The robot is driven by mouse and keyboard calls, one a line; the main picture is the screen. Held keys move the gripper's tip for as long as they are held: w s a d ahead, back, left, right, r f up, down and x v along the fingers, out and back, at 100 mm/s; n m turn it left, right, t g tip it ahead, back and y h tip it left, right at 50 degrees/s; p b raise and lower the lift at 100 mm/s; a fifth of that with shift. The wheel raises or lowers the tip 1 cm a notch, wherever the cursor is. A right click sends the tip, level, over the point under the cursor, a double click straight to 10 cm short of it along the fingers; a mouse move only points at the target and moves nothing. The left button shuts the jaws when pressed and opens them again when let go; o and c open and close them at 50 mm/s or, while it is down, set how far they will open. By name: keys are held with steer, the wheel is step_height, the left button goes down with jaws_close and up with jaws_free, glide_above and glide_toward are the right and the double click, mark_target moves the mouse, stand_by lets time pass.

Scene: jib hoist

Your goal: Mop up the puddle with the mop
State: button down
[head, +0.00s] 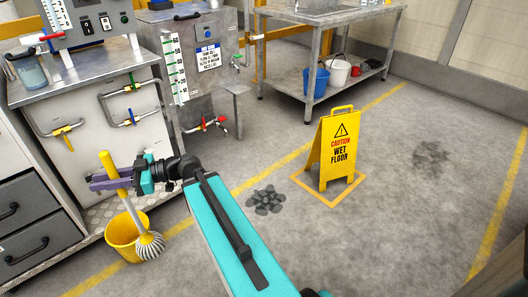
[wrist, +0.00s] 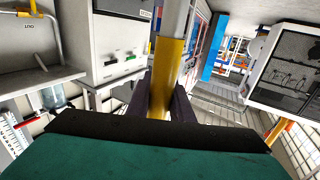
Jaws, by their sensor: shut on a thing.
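My gripper (head: 118,181), with purple fingers, is shut on the yellow handle of the mop (head: 117,178). The mop slants down to the right, and its round grey-and-white striped head (head: 150,246) shows at the right side of the yellow bucket (head: 122,240). I cannot tell whether the head touches the bucket or the floor. In the wrist view the handle (wrist: 167,75) stands between dark fingers (wrist: 163,108). A dark, blotchy patch (head: 268,200), perhaps the puddle, lies on the floor right of my arm. A fainter dark stain (head: 431,155) lies farther right.
A yellow wet-floor sign (head: 335,148) stands on a yellow-marked square between the two patches. A metal cabinet with pipes (head: 120,110) stands left, close to my gripper. A bench with buckets (head: 330,72) is at the back. Open floor lies at right.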

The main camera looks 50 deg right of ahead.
steer(key=shift+d, duration=0.35)
steer(key=w+d+f+m+t+h+p, duration=0.1)
steer(key=w+d+f+m+t+h, duration=0.2)
steer(key=d, duration=0.7)
steer(key=d+f+m+t+h, duration=0.1)
steer(key=d+m+t+h, duration=0.2)
steer(key=d, duration=0.7)
steer(key=w+d+f+m+t+h+p, duration=0.1)
steer(key=w+d+f+m+t+h, duration=0.3)
steer(key=d, duration=0.6)
steer(key=s+d+f+m+g+h, duration=0.1)
steer(key=s+d+f+h, duration=0.3)
steer(key=d, duration=0.5)
steer(key=s+d+f+m+g+h+p, duration=0.1)
steer(key=s+d+f+m+h, duration=0.2)
steer(key=d, duration=0.5)
steer(key=s+d+f+m+g+h, duration=0.2)
steer(key=s+d+f+h, duration=0.3)
steer(key=d, duration=0.4)
steer(key=shift+s+d+f+m+h+p, duration=0.15)
steer(key=shift+s+d+m+h+p, duration=0.35)
steer(key=shift+s+h, duration=0.55)
steer(key=shift+s+a, duration=0.15)
